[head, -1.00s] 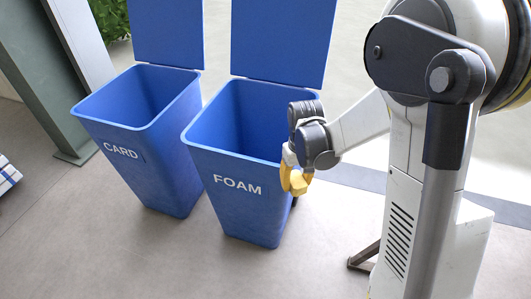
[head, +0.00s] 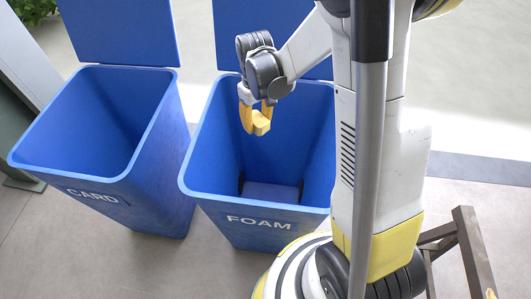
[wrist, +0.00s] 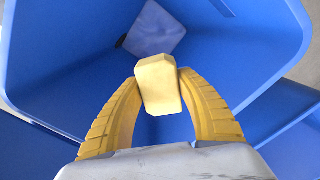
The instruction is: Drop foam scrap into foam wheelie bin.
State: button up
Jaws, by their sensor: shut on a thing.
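The yellow foam scrap (wrist: 158,84) is a small block held between the yellow fingers of my gripper (wrist: 158,90). My gripper (head: 255,115) is shut on the scrap, and in the head view the scrap (head: 262,122) shows at the fingertips. The blue foam wheelie bin (head: 250,205), marked FOAM, stands open with its lid up. In the head view my gripper is over the bin's opening. The wrist view looks down past the scrap into the bin (wrist: 75,70), where a paler patch shows at the bottom.
A second open blue bin (head: 130,185), marked CARD, stands close on the left. A brown metal frame (head: 455,240) stands on the floor at the lower right. The pale floor behind the bins is clear.

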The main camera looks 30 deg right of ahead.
jog(key=w+d+f+n+b, duration=0.1)
jog(key=d+f+n+b, duration=0.2)
jog(key=d+f, duration=0.3)
jog(key=shift+w+d+f+n+b, duration=0.25)
jog(key=shift+d+n+b, duration=0.1)
jog(key=shift+n, duration=0.25)
jog(key=o, duration=0.8)
notch_tip(320, 180, up, 12)
dwell(0.5)
